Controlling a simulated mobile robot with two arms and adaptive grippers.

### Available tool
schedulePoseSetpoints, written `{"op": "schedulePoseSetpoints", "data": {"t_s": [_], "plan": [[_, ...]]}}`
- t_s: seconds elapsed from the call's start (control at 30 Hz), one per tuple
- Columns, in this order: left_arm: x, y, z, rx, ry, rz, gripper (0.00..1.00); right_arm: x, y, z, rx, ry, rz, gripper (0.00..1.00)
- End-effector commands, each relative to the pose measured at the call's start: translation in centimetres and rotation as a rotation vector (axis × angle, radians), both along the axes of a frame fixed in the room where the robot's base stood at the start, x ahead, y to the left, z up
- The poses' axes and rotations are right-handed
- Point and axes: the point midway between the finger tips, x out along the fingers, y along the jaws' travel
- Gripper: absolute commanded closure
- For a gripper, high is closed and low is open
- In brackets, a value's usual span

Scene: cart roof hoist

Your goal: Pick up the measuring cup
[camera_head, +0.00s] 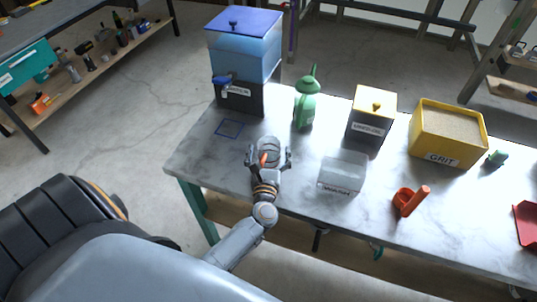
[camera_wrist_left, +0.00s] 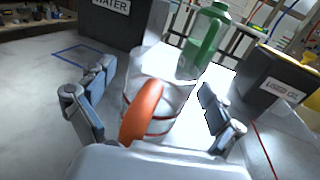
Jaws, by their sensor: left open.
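The measuring cup (camera_wrist_left: 166,92) is clear with red lines and an orange handle facing my wrist. It stands on the grey marble-look table. In the head view the cup (camera_head: 268,144) is partly hidden by my left gripper (camera_head: 268,157). In the left wrist view my left gripper (camera_wrist_left: 156,88) is open, with one finger on each side of the cup and the orange handle between them. Gaps show beside the cup, so the fingers do not look closed on it. My right gripper is in neither view.
A blue-lidded WATER tank (camera_head: 243,60) and a green bottle (camera_head: 304,105) stand behind the cup. A clear labelled box (camera_head: 342,172), a black box with yellow lid (camera_head: 370,118), a yellow GRIT bin (camera_head: 445,145) and a red cup (camera_head: 404,201) are to the right. A blue square outline (camera_head: 229,128) marks the table.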

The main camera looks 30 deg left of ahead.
Motion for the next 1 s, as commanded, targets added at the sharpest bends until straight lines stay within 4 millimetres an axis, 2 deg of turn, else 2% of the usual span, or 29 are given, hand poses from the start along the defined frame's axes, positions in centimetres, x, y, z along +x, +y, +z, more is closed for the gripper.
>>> {"op": "schedulePoseSetpoints", "data": {"t_s": [0.07, 0.1, 0.37, 0.77, 0.87, 1.0], "plan": [[0.0, 0.0, 0.0, 0.000, 0.000, 0.000, 0.08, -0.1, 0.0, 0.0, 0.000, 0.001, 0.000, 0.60], [0.0, 0.0, 0.0, 0.000, 0.000, 0.000, 0.12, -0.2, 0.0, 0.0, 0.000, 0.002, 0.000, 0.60], [-0.1, 0.0, 0.0, 0.000, 0.000, 0.000, 0.65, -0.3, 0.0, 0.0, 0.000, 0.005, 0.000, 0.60], [-0.1, 0.0, 0.7, 0.000, -0.001, 0.000, 0.67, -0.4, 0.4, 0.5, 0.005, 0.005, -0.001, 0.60], [-0.1, 0.0, 1.7, -0.001, -0.002, 0.001, 0.67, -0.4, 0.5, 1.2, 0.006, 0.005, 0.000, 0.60], [-0.3, -0.1, 4.2, -0.001, 0.000, 0.001, 0.67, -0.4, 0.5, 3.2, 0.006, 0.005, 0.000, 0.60]]}}
